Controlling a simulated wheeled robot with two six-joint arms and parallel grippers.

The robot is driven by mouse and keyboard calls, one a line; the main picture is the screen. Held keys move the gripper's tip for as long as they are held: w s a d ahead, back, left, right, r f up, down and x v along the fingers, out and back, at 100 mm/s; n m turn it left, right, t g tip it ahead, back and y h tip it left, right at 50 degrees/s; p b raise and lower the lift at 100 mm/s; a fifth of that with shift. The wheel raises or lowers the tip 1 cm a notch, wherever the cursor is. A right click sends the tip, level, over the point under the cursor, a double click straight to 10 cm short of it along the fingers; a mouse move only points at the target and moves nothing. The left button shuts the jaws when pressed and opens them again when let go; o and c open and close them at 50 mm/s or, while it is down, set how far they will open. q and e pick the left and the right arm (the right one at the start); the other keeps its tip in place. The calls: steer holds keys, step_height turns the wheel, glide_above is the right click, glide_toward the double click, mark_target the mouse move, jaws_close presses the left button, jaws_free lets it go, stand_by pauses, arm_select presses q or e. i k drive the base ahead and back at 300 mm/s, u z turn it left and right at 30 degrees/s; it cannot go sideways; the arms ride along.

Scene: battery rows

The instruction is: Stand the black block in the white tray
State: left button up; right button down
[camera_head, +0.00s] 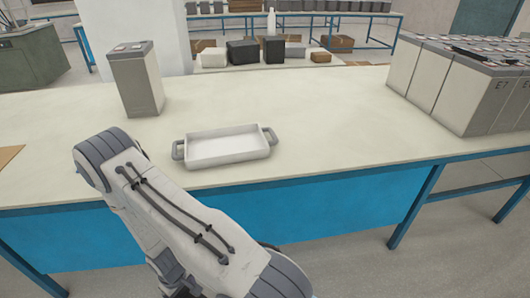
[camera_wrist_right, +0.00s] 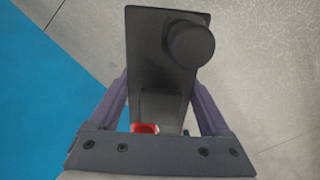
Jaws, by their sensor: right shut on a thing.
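The white tray (camera_head: 227,147) is empty and sits near the front edge of the pale table, with a grey handle at each end. In the right wrist view my right gripper (camera_wrist_right: 160,105) is shut on a dark, nearly black block (camera_wrist_right: 150,75), one finger on each side. The block has a round knob at its upper right, and a small red patch shows near its lower end. Blue and grey surfaces lie behind it. The head view does not show this held block. My left gripper is not in view.
A tall grey battery (camera_head: 136,82) stands on the table left of the tray. Rows of similar batteries (camera_head: 463,85) fill the right end. Two black boxes (camera_head: 243,52) (camera_head: 274,50) stand among other items behind the table. My arm link crosses the table's front edge. Table right of the tray is clear.

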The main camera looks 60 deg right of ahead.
mark_target(226, 148)
steer(key=z, duration=1.05)
